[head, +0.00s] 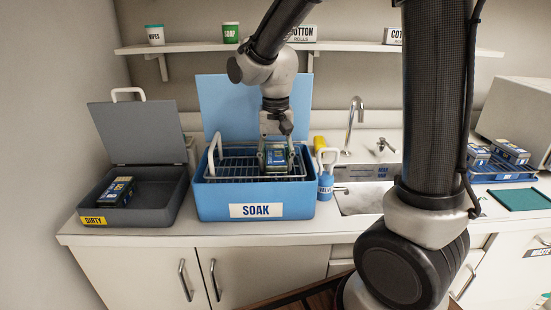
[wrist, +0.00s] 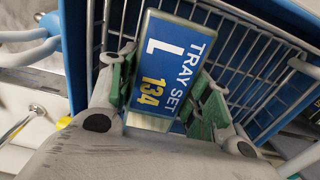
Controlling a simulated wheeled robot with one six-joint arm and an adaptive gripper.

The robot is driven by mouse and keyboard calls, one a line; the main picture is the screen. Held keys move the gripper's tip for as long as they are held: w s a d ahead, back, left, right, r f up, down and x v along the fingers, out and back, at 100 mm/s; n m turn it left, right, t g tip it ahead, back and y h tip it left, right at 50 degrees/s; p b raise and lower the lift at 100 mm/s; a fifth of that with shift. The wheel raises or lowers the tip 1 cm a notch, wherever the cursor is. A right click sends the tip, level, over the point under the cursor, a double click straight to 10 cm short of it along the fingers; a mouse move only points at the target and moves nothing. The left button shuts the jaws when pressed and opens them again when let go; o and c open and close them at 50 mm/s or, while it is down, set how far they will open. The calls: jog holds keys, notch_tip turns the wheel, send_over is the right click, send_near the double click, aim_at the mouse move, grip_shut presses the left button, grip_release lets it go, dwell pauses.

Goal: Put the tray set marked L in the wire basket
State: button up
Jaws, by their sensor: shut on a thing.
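The tray set marked L (wrist: 167,68) has a blue label reading TRAY SET L 134 in the wrist view. In the head view the tray set (head: 276,158) is at the wire basket (head: 232,166), inside the blue SOAK bin (head: 255,195). My gripper (head: 276,150) points down over the basket and is shut on the tray set. In the wrist view its green-padded fingers (wrist: 160,97) press on both sides of the set. The basket's wires (wrist: 245,50) show beside and behind the set. Whether the set touches the basket floor is hidden.
A grey DIRTY bin (head: 150,190) with an open lid stands left and holds another dark set (head: 117,191). More sets (head: 510,152) lie on a blue tray (head: 500,173) at far right.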

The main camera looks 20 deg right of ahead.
aim_at(276, 154)
jog(key=o, duration=1.2)
jog(key=shift+f, duration=0.1)
notch_tip(276, 154, up, 12)
jog(key=s+d+n+t, duration=0.1)
jog(key=s+d, duration=0.3)
jog(key=s, duration=0.2)
jog(key=s+d+n+t, duration=0.1)
jog(key=s+d+t, duration=0.1)
jog(key=s+d, duration=0.3)
jog(key=s+d+n+t, duration=0.1)
jog(key=s+d, duration=0.3)
jog(key=s, duration=0.3)
jog(key=shift+s+d+f+n, duration=0.25)
jog(key=shift+s+f+n, duration=0.05)
jog(key=shift+f, duration=0.05)
